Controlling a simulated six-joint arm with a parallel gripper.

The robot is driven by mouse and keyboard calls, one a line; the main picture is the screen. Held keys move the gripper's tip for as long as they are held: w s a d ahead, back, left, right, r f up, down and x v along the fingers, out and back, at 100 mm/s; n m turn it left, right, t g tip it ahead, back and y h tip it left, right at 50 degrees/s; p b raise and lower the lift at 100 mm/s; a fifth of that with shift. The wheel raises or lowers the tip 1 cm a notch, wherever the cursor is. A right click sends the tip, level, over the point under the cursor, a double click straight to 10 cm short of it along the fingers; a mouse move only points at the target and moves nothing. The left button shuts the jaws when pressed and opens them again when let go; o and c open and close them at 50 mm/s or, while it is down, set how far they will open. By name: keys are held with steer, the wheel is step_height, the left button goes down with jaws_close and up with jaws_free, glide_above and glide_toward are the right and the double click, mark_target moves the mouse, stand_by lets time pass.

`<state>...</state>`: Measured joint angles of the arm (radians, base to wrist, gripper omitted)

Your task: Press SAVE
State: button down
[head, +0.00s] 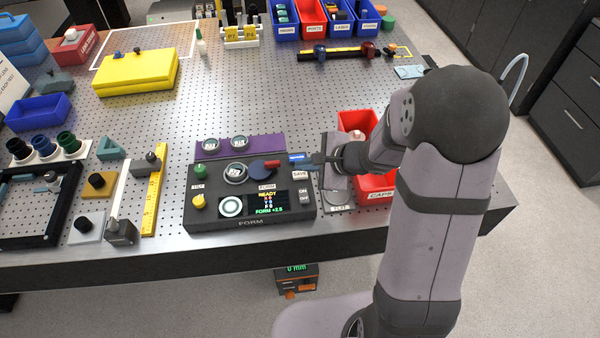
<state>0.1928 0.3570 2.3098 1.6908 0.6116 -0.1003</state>
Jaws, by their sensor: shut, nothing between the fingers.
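The SAVE button (300,174) is a pale key marked SAVE at the right side of the dark instrument box (205,219). My gripper (293,160) reaches in from the right, just behind the SAVE button in the head view. It is shut and holds nothing. Its fingertips are small here, and I cannot tell their height above the box or whether they touch it. The display (268,203) reads READY and FORM +2.5, beside a round ring pattern. An ON switch (304,197) sits in front of SAVE.
Red bins (375,183) stand to the right, partly behind my arm. Perforated tabletop is free behind.

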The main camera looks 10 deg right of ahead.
mark_target(304, 176)
steer(key=shift+f+b, duration=0.9)
steer(key=shift+b, duration=0.35)
stand_by(1.5)
steer(key=shift+r, duration=0.2)
steer(key=shift+r+p, duration=0.65)
steer(key=shift+r, duration=0.05)
steer(key=shift+r+p, duration=1.95)
steer(key=shift+r, duration=0.6)
